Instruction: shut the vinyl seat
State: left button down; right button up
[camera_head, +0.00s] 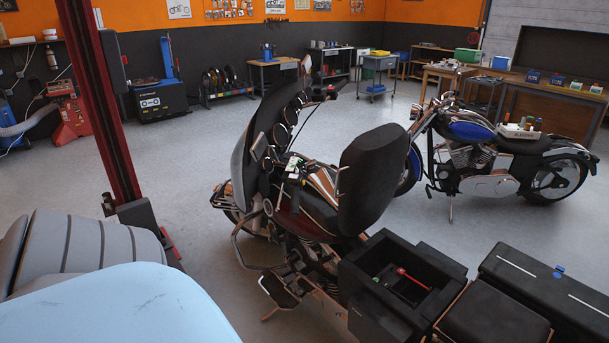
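A dark padded seat (376,178), which looks like the vinyl seat, stands raised, close to upright, on the motorcycle (312,185) in the middle of the head view. Its broad dark face is turned toward the camera's right. The frame below it is uncovered, with small light and green parts (294,170) showing beside it. The seat's hinge cannot be made out. Neither of my grippers is in view, and nothing is seen touching the seat.
An open black case (362,292) with a red item inside is at the bottom, near the seat. A dark case (545,282) lies right of it. A grey ribbed shape (85,245) and a light-blue surface (125,305) fill the lower left. A red post (100,110) stands left; a blue motorcycle (470,132) stands right.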

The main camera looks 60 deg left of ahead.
aim_at(368, 173)
jog(key=u, duration=1.5)
